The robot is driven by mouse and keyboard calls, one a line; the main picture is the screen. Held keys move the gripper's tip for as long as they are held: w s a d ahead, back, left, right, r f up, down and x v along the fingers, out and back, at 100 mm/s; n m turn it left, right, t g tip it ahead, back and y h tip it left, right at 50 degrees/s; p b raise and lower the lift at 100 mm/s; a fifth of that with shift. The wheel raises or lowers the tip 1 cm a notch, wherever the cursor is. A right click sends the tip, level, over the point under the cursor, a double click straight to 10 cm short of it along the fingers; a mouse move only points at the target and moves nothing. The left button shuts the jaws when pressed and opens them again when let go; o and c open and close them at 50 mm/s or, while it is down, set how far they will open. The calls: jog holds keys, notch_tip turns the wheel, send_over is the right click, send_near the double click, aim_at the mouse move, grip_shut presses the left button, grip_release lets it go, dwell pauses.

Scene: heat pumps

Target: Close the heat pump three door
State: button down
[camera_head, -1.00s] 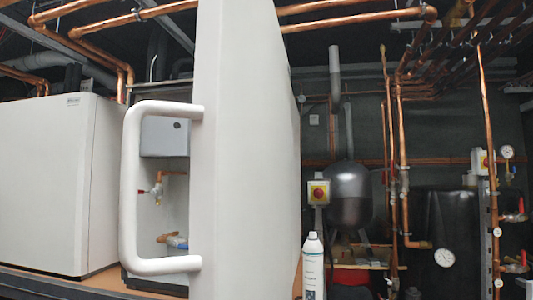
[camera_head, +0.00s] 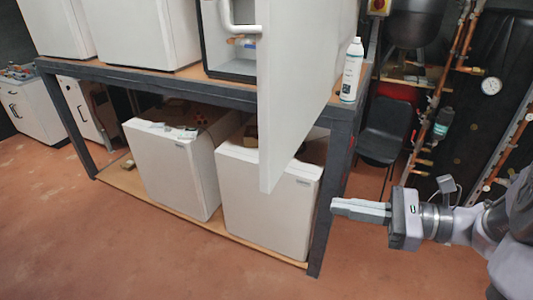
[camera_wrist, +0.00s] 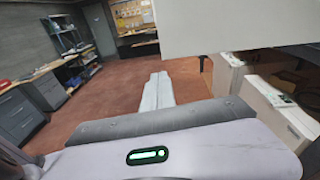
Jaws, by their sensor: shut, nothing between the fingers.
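The heat pump three door (camera_head: 305,70) is a tall white panel standing open, swung out from the bench toward me. In the wrist view my gripper (camera_wrist: 158,77) points over the floor, and the white door (camera_wrist: 230,25) fills the upper right.
A dark-framed bench (camera_head: 150,84) carries white units, with two more white units (camera_head: 270,195) on its lower shelf. A white spray bottle (camera_head: 352,70) stands right of the door. A black chair (camera_head: 385,130) and copper pipes are behind. The red floor in front is clear.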

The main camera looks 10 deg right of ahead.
jog(key=d+m+t, duration=0.2)
jog(key=b, duration=0.2)
send_near(275, 177)
jog(key=x, duration=0.6)
jog(key=shift+w+a, duration=0.25)
jog(key=shift+a, duration=0.1)
jog(key=shift+r, duration=0.1)
